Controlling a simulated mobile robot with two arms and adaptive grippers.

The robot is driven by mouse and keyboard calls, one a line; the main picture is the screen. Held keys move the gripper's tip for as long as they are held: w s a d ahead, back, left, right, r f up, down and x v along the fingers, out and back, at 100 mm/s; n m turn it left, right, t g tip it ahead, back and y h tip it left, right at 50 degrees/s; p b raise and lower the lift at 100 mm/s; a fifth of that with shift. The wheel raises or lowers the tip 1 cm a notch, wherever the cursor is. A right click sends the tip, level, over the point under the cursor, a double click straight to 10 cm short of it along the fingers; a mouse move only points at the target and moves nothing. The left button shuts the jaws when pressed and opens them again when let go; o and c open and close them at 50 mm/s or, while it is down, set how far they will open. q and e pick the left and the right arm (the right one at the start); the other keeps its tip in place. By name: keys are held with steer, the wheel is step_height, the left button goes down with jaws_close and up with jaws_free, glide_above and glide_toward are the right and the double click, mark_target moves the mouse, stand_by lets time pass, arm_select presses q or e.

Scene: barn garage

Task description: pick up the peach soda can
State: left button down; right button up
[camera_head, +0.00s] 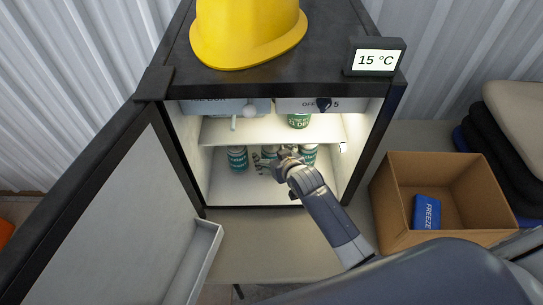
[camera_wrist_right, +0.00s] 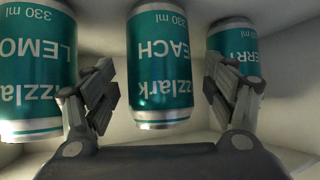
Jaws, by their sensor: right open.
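The peach soda can (camera_wrist_right: 160,60) is teal with silver rims and shows "EACH" in the right wrist view. It stands between the two spread fingers of my right gripper (camera_wrist_right: 158,78). In the head view it appears to be the middle can (camera_head: 269,151), partly hidden by the right gripper (camera_head: 279,158), which reaches into the lower part of the open fridge (camera_head: 262,190). The gripper is open, with gaps beside the can. A lemon can (camera_wrist_right: 38,70) stands to the left and a can ending in "ERRY" (camera_wrist_right: 235,45) to the right. My left gripper is out of view.
The shelf (camera_head: 225,130) above the cans bears a green container (camera_head: 299,120). The fridge door (camera_head: 125,215) is swung open at left. A yellow hard hat (camera_head: 245,35) is on top. A cardboard box (camera_head: 400,215) with a blue freezer pack (camera_head: 427,212) stands at right.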

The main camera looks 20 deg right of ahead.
steer(key=c, duration=1.4)
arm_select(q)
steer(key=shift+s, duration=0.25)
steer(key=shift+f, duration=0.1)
arm_select(e)
steer(key=shift+r, duration=0.2)
